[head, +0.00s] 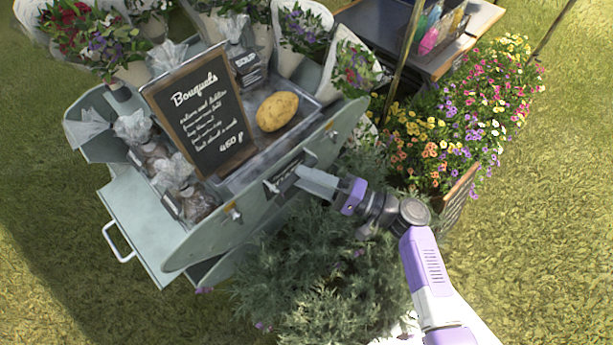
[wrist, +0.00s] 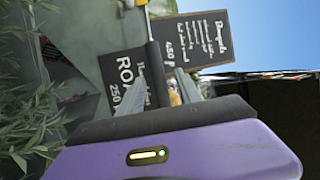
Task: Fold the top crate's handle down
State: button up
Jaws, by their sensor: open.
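The grey-green crate stand (head: 262,208) fills the middle of the head view. Its near side is a long board with rounded ends and small brass-coloured fittings. A white bar handle (head: 120,246) sticks out at its lower left; I cannot tell whether this is the top crate's handle. My gripper (head: 304,174) is at the near side of the stand, by a small dark sign. In the wrist view my gripper (wrist: 152,88) has its two fingers apart, with the dark price sign (wrist: 127,78) in front of them. Contact is not clear.
A "Bouquets" chalkboard (head: 198,112), a potato (head: 278,111) and wrapped bags (head: 188,190) are on the stand. Bouquets (head: 303,32) line its back. Leafy plants (head: 325,265) crowd the near side below my arm. A flower planter (head: 440,135) stands right. Open grass lies left.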

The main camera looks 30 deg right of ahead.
jog(key=r+p+v, duration=0.1)
jog(key=v, duration=0.6)
jog(key=shift+s+d+f, duration=0.2)
jog(key=shift+s+f, duration=0.05)
jog(key=shift+f, duration=0.25)
